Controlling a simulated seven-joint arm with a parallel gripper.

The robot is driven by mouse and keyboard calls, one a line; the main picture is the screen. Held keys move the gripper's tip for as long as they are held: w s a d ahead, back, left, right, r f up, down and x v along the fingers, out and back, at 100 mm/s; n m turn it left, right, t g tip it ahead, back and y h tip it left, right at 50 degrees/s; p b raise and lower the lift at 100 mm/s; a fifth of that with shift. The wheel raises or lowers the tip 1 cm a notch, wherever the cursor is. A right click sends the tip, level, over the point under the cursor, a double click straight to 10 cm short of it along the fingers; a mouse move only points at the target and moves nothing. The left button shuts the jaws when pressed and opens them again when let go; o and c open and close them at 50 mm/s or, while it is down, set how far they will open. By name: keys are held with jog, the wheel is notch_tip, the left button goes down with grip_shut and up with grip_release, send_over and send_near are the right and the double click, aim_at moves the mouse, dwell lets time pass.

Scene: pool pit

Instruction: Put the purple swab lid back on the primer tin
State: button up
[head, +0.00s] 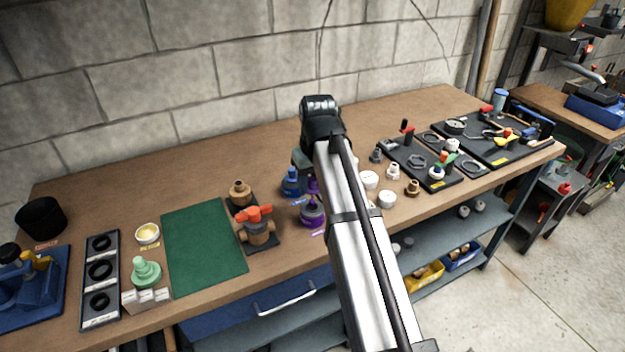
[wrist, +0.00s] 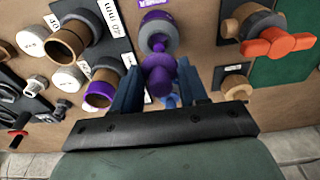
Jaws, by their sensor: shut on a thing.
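The purple swab lid (wrist: 158,75) is between the two blue fingers of my gripper (wrist: 158,88) in the wrist view, and the gripper is shut on it. In the head view the lid (head: 312,186) shows as a small purple piece below my wrist, partly hidden by my arm. The purple primer tin (head: 312,214) stands on the bench just in front of it. In the wrist view the tin (wrist: 156,22) is just beyond the lid. I cannot tell whether lid and tin touch.
A blue tin (head: 291,182) stands close to the left of the lid. A brown valve with an orange handle (head: 256,224) is further left, beside a green mat (head: 205,245). White and brown fittings (head: 388,199) stand to the right. The mat is clear.

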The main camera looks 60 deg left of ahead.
aim_at(312, 201)
jog(key=shift+f, duration=2.9)
dwell(1.0)
jog(key=o, duration=0.9)
jog(key=shift+o, duration=0.5)
jog(key=o, duration=0.3)
jog(key=shift+r, duration=0.15)
jog(key=shift+r, duration=3.85)
